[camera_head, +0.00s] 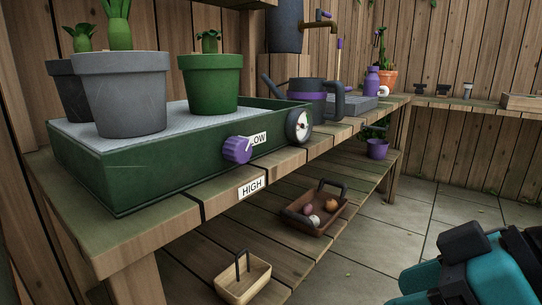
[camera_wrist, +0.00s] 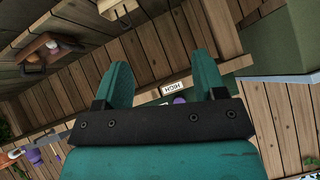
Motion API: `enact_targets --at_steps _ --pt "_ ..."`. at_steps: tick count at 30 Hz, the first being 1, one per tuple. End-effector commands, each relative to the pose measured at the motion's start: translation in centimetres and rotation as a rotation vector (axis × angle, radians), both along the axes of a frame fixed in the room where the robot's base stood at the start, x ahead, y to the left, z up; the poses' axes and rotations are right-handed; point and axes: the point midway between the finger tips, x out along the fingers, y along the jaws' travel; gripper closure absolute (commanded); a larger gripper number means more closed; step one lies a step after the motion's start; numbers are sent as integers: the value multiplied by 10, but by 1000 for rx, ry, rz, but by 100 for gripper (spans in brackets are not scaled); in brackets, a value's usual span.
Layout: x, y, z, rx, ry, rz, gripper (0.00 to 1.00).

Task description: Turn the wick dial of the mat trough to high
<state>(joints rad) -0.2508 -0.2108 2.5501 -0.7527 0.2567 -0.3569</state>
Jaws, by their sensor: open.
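The mat trough (camera_head: 118,182) is a long green tray with a pale mat, on the wooden bench at the left of the head view. Its purple wick dial (camera_head: 237,150) sticks out of the front wall. A LOW label (camera_head: 258,139) is just right of the dial, partly covered by it; a HIGH label (camera_head: 252,187) is below, on the bench edge. I cannot tell which way the dial points. In the wrist view, my gripper (camera_wrist: 160,70) has two teal fingers apart with nothing between them. The HIGH label and a bit of purple (camera_wrist: 179,100) show beyond, partly hidden.
Grey (camera_head: 122,92) and green pots (camera_head: 210,83) stand on the trough. A round gauge (camera_head: 299,125) is at its right end. A watering can (camera_head: 308,97) stands behind. Baskets (camera_head: 316,212) sit on the lower shelf (camera_head: 205,262). Paved floor (camera_head: 385,245) is open at right.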

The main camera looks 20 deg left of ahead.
Motion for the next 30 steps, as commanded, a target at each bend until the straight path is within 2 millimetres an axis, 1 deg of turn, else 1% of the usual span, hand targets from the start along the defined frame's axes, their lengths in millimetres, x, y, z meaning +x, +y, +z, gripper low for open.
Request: enact_targets --at_steps 1,3,4,6,9,12,16,20,30 --pt "8 16 7 104 -95 38 36" --pt "19 33 27 246 -240 67 36" --pt "23 39 36 301 -297 71 36" --pt "32 46 56 408 -416 60 36" --pt "42 49 78 510 -536 28 36" --pt "48 50 89 557 -598 3 36" --pt "53 58 94 571 -618 -3 36" --pt "59 77 95 572 -617 0 36" --pt "90 150 94 570 -616 0 36"
